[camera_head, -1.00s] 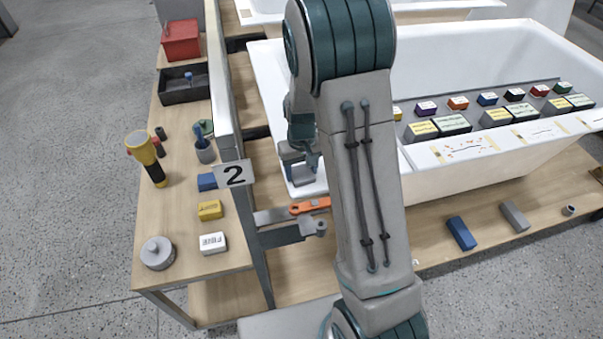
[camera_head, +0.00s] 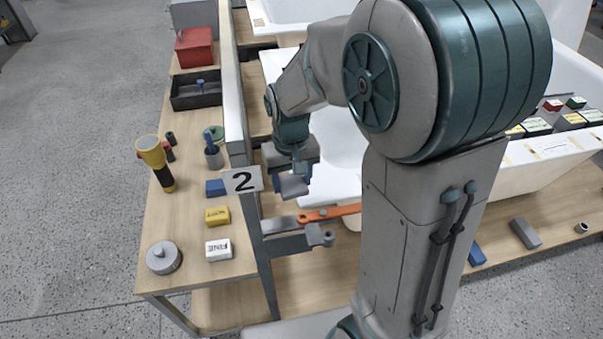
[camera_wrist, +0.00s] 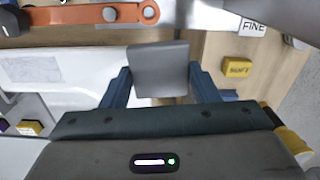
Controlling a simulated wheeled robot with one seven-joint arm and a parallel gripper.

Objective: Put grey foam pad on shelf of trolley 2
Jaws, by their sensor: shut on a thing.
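My gripper (camera_wrist: 160,88) is shut on the grey foam pad (camera_wrist: 160,62), with one blue finger on each side of it. In the head view the gripper (camera_head: 292,178) hangs down with the pad (camera_head: 293,187) at its tip, in the air above the tub's left end, just right of the upright that bears the number 2 plate (camera_head: 243,180). The wooden shelf (camera_head: 200,110) of trolley 2 lies left of that upright, with things along it. A lower board (camera_head: 232,303) shows beneath it.
Bare wood shows among these things.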

